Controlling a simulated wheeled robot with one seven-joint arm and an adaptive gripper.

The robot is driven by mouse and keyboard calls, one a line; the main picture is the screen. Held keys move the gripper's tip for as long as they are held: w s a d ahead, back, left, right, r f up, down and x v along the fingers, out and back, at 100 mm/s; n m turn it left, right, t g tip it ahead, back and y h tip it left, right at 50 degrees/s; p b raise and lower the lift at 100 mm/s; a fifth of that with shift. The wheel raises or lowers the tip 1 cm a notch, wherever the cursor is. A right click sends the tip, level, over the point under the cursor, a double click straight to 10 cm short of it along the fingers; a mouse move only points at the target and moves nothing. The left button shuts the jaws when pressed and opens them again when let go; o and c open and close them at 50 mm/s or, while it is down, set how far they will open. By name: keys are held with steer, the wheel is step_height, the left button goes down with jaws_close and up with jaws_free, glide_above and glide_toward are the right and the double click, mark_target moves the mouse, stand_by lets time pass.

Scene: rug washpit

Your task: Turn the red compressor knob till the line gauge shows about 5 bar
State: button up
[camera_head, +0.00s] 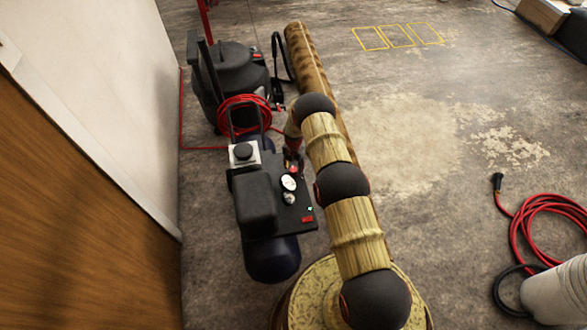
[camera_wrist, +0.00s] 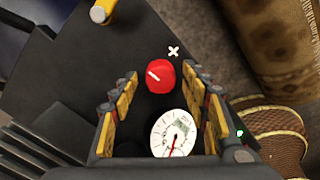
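The red knob (camera_wrist: 160,77) sits on the compressor's dark panel, with a white pointer line toward its upper left. My gripper (camera_wrist: 159,72) is open in the wrist view, one finger on each side of the knob, with a visible gap on both sides. Whether the tips are level with the knob I cannot tell. A white round gauge (camera_wrist: 173,134) lies just below the knob; its red needle points down, slightly left, and its figures are too small to read. In the head view the compressor (camera_head: 256,203) stands left of my arm, with two dials (camera_head: 289,183) on its panel.
A coiled red hose (camera_head: 244,113) and a black vacuum-like machine (camera_head: 232,78) stand behind the compressor. A rolled rug (camera_head: 308,58) lies beside them. A wooden panel (camera_head: 80,210) and wall close off the left. Another red hose (camera_head: 545,225) lies right; floor between is clear.

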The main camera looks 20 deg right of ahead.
steer(key=c, duration=1)
steer(key=shift+c, duration=0.2)
steer(key=shift+f+m, duration=0.1)
steer(key=shift+m, duration=0.2)
steer(key=m+b, duration=0.1)
steer(key=m, duration=0.1)
steer(key=shift+m+b, duration=0.3)
steer(key=shift+b, duration=0.1)
steer(key=m+b, duration=0.1)
steer(key=m, duration=0.3)
steer(key=shift+m+b, duration=0.3)
steer(key=shift+b, duration=0.05)
steer(key=o, duration=1.2)
steer(key=shift+c, duration=0.2)
